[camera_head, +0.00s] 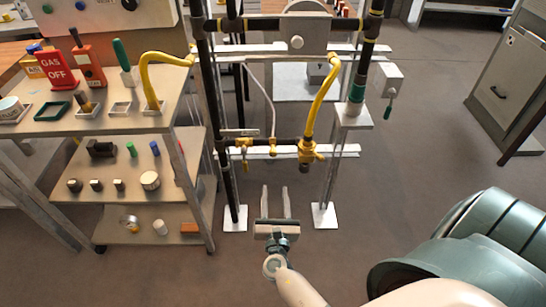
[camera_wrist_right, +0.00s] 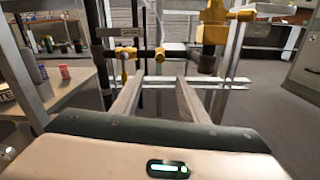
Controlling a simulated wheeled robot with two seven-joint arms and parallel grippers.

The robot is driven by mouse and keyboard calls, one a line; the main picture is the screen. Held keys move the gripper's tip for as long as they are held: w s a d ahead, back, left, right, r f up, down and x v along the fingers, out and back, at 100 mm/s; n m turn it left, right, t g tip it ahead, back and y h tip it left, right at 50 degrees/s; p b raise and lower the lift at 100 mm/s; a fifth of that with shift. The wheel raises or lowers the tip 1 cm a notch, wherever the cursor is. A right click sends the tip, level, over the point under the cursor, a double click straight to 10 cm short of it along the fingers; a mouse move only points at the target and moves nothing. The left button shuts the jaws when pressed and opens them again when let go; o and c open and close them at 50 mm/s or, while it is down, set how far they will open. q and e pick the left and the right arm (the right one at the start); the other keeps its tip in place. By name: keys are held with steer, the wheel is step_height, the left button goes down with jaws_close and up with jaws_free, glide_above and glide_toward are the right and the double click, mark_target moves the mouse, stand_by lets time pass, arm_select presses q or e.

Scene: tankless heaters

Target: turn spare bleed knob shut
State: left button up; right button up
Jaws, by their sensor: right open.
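I cannot tell for certain which fitting is the spare bleed knob. A small yellow fitting (camera_wrist_right: 160,54) sits on the dark horizontal pipe in the right wrist view, above the gap between my fingers. To its left a yellow valve (camera_head: 243,146) has a handle hanging down; it also shows in the right wrist view (camera_wrist_right: 124,54). To the right is a larger yellow valve (camera_head: 307,152) under a yellow hose. My right gripper (camera_head: 276,190) is open and empty, below and in front of this pipe, touching nothing. It also shows in the right wrist view (camera_wrist_right: 160,82). My left gripper is out of view.
A shelf cart (camera_head: 130,118) stands left with a red gas-off sign (camera_head: 57,70), tools and small parts. Dark uprights of the pipe frame (camera_head: 228,185) flank the valves, with white foot plates (camera_head: 325,216). A grey cabinet (camera_head: 510,80) stands right. Floor before the frame is clear.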

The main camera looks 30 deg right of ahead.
glide_toward(273, 155)
steer(key=x, duration=0.8)
steer(key=shift+r, duration=0.1)
steer(key=shift+w+d, duration=0.3)
steer(key=shift+w, duration=0.1)
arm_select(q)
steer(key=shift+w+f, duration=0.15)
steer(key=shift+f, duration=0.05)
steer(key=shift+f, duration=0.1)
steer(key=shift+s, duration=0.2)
arm_select(e)
jaws_close()
